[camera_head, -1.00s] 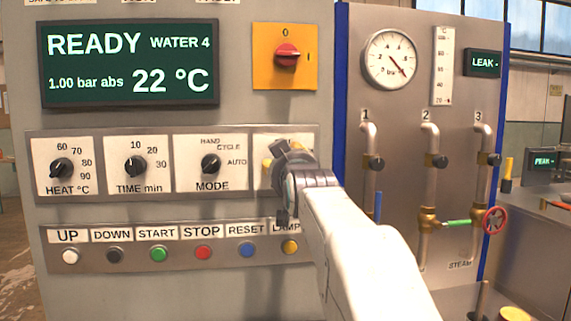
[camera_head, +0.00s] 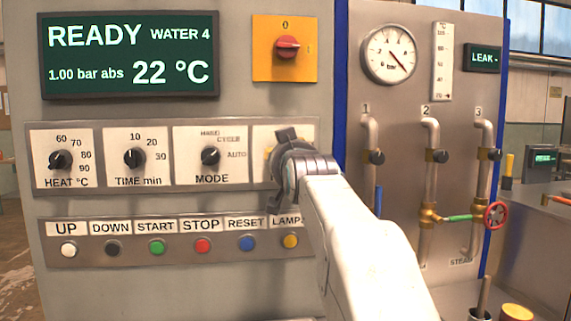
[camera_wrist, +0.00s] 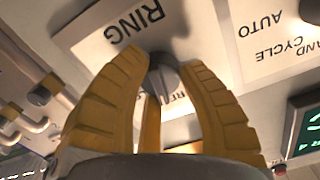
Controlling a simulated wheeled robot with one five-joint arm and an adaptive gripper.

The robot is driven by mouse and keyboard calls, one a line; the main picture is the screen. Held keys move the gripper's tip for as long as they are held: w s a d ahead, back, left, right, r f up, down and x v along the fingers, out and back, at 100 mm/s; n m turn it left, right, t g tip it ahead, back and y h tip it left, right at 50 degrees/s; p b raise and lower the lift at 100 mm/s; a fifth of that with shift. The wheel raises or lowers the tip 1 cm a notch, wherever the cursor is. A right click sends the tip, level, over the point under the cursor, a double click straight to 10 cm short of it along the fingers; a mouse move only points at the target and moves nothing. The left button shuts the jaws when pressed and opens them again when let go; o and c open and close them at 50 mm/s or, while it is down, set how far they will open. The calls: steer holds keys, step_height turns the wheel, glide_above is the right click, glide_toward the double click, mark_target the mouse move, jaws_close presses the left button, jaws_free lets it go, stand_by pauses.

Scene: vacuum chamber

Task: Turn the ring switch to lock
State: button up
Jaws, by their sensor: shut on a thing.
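The ring switch is a dark grey knob (camera_wrist: 163,74) on a white plate marked RING (camera_wrist: 136,27) in the wrist view. Below the knob, part of another word on the plate is mostly hidden by a finger. In the head view my gripper (camera_head: 284,168) is at the fourth plate of the knob row, right of MODE. It covers the switch and most of its markings there, including the LOCK mark.
The MODE knob (camera_head: 210,156) is close on the left. A button row with the yellow LAMP button (camera_head: 290,241) lies just below. The red main switch (camera_head: 287,47) is above. Pipes with a red handwheel (camera_head: 496,218) stand right of the blue edge.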

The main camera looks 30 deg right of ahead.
steer(key=m+b, duration=0.1)
steer(key=m, duration=0.3)
steer(key=shift+m, duration=0.3)
steer(key=m+b, duration=0.1)
steer(key=m, duration=0.3)
steer(key=shift+m, duration=0.6)
steer(key=o, duration=1.2)
steer(key=shift+o, duration=0.2)
steer(key=v, duration=1.2)
